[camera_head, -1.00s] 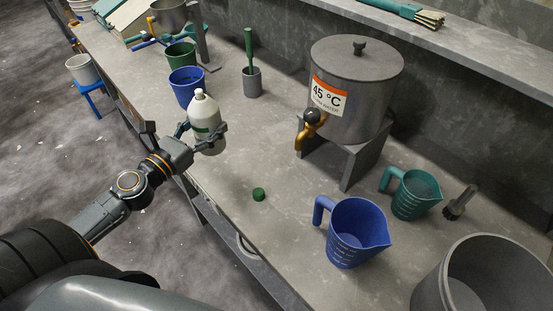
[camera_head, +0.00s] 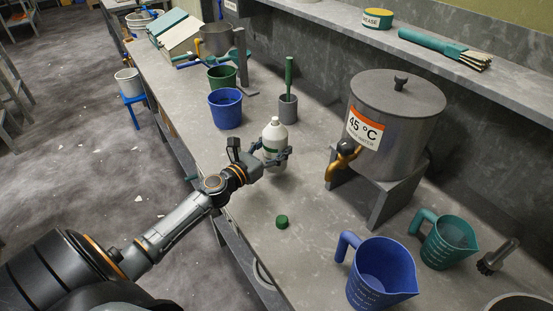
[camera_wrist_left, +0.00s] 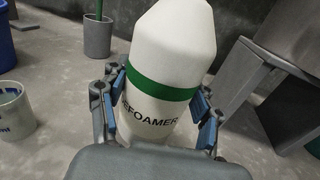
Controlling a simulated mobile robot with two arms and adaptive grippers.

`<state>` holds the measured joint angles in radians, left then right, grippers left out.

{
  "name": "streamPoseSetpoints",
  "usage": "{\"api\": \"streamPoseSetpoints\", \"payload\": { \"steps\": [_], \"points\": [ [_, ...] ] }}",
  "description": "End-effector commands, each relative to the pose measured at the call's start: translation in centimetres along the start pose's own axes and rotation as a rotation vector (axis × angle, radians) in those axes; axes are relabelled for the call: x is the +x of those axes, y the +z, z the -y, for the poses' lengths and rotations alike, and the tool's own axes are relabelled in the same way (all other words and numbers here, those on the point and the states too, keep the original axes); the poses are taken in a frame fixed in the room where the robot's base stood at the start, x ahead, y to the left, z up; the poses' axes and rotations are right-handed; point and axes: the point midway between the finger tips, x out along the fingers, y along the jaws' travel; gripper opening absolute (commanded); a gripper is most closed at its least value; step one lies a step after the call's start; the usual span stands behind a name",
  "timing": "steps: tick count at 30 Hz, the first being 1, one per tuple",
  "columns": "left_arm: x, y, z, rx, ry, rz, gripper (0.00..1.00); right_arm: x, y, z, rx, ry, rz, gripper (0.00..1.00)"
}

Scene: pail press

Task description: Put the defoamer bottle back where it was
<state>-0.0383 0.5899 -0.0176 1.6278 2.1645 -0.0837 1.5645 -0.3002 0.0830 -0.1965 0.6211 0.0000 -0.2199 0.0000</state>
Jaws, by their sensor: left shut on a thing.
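The defoamer bottle (camera_head: 273,133) is white with a green band and stands near upright over the counter. My left gripper (camera_head: 272,156) is shut around its lower body. In the left wrist view the bottle (camera_wrist_left: 172,50) shows the dark lettering "DEFOAMER", partly covered at its left end, between the blue finger pads of my left gripper (camera_wrist_left: 160,105). The bottle's base is hidden, so I cannot tell whether it touches the counter. A small green cap (camera_head: 282,222) lies on the counter nearer to me. My right gripper is not in view.
A grey holder (camera_head: 288,109) with a green-handled tool and a blue bucket (camera_head: 226,112) stand behind the bottle. The hot-water tank (camera_head: 397,120) on its stand is to the right. A blue jug (camera_head: 382,275) and a green jug (camera_head: 449,242) stand at front right. A white container (camera_wrist_left: 14,112) shows in the wrist view.

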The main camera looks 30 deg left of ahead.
Motion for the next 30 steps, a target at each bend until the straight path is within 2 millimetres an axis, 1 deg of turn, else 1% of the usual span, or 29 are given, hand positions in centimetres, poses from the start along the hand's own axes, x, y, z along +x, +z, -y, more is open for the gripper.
{"api": "streamPoseSetpoints", "payload": {
  "steps": [5,6,10,12,19,23,24,26,27,30],
  "points": [
    [1.1,-1.3,-0.1,-0.003,0.001,0.003,0.15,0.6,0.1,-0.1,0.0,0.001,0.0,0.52],
    [1.0,-2.1,0.0,-0.007,0.001,0.001,0.15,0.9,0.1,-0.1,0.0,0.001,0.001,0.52],
    [0.9,-3.6,-0.1,-0.006,0.001,0.002,0.15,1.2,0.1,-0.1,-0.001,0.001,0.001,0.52],
    [0.9,-4.0,-0.1,-0.003,-0.001,0.002,0.15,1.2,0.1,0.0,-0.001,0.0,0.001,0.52],
    [0.9,-3.9,-0.1,0.0,-0.001,0.002,0.15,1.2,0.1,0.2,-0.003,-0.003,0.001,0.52],
    [0.9,-4.4,-0.1,-0.001,-0.001,0.002,0.15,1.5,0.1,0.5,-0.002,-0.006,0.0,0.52],
    [0.9,-4.3,-0.1,-0.001,-0.001,0.001,0.7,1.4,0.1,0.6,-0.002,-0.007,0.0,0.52],
    [0.9,-4.3,-0.1,-0.001,-0.001,0.0,0.82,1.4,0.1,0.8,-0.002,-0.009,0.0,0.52],
    [0.9,-4.3,-0.1,-0.001,-0.001,0.0,0.86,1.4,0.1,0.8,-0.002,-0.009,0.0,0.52],
    [0.9,-4.3,-0.1,-0.001,-0.001,0.0,0.86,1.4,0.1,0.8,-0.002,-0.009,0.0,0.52]
  ]
}}
